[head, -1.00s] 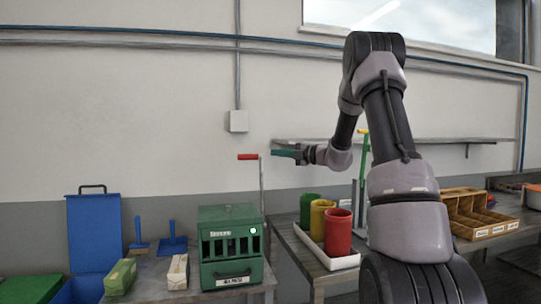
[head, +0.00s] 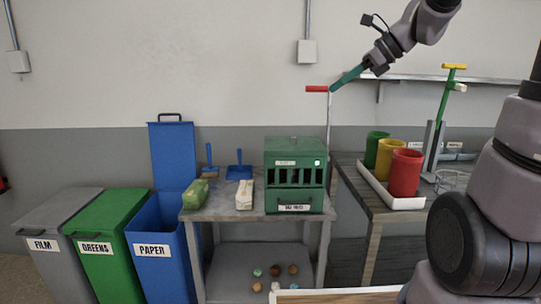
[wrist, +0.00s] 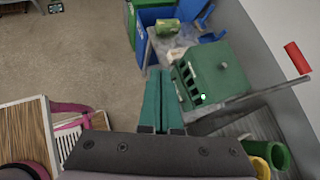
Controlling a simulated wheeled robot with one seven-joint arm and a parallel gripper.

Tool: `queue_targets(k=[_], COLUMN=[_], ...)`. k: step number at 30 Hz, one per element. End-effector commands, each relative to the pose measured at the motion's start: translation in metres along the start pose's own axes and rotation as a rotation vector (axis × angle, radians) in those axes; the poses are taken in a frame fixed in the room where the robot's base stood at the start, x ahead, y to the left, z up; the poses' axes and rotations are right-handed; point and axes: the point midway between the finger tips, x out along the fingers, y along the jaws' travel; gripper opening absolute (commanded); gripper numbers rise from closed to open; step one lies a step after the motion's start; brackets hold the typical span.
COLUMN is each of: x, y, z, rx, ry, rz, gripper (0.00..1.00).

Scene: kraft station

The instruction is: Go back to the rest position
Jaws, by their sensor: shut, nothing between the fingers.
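My gripper (head: 348,77) is raised in front of the wall in the head view, just right of a red handle and above the green slotted box. Its teal fingers are together and empty. In the wrist view the closed fingers (wrist: 161,98) point down toward the work table, beside the green box (wrist: 217,74). My arm comes in from the right side of the head view, and its upper part runs out of the picture.
The green box (head: 294,165) stands on a grey table (head: 215,213) with two small packs. FILM, GREENS and open PAPER (head: 158,240) bins stand left. Green, yellow and red (head: 405,174) cups stand in a white tray on the right table. A red-handled post (head: 317,89) stands between the tables.

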Motion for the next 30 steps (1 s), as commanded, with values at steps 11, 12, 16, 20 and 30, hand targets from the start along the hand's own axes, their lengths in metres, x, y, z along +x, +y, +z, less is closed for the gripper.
queue_targets(k=[11, 12, 16, 20, 30], x=[-0.071, -0.077, -0.089, -0.094, -0.094], y=[0.109, 0.114, 0.122, 0.124, 0.124], z=[-0.062, -0.068, -0.079, -0.084, -0.084], rx=[-1.311, -1.407, -1.62, -1.698, -1.7], ry=[0.479, 0.517, 0.607, 0.641, 0.642], rz=[0.056, 0.069, 0.107, 0.125, 0.127], gripper=[0.0, 0.0, 0.0, 0.0, 0.0])
